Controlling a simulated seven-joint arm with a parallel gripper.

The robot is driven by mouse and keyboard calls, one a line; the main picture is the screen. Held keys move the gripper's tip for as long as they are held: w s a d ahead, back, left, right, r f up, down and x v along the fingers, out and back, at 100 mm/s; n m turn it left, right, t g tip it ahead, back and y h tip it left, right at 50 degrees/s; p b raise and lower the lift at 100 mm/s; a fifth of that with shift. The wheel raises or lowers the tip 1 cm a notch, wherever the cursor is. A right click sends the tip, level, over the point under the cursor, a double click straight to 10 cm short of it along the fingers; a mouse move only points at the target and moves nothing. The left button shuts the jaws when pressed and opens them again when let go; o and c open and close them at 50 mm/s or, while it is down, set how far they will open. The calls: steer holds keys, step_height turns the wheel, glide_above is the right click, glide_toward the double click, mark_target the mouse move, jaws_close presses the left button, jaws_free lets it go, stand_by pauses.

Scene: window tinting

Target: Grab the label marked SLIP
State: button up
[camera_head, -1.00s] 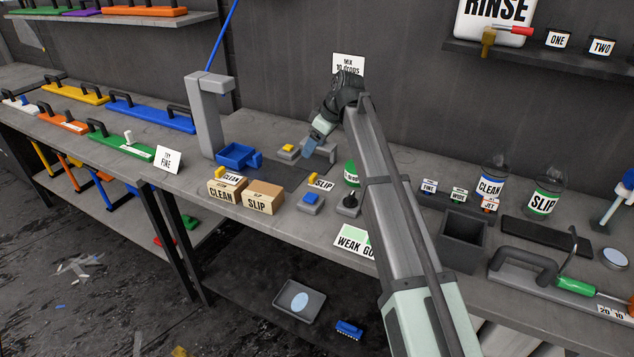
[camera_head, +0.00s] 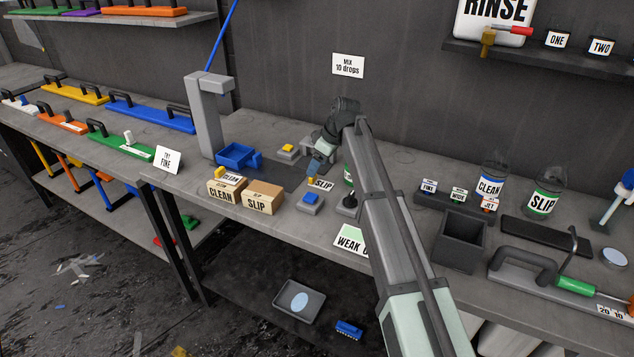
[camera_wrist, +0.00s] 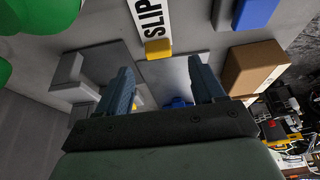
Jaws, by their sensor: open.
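The SLIP label (camera_head: 321,184) is a small white tag with black letters and a yellow grip block. It lies on the bench right of the cardboard SLIP box. In the wrist view the label (camera_wrist: 154,22) is at the top middle, its yellow block (camera_wrist: 158,48) toward my fingers. My gripper (camera_head: 315,169) is just above the label's yellow block; in the wrist view my gripper (camera_wrist: 162,84) is open with nothing between its fingers. The yellow block lines up with the gap, slightly beyond the fingertips in the picture. The exact height above it is unclear.
The SLIP box (camera_head: 265,197) and CLEAN box (camera_head: 228,187) stand left of the label. A grey block with a blue top (camera_head: 310,202) is in front of it. A blue tray (camera_head: 236,156) lies farther left.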

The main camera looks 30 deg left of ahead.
mark_target(321, 181)
steer(key=shift+x, duration=2.55)
steer(key=shift+w, duration=0.1)
steer(key=shift+c, duration=0.5)
steer(key=c, duration=1)
steer(key=shift+r, duration=0.15)
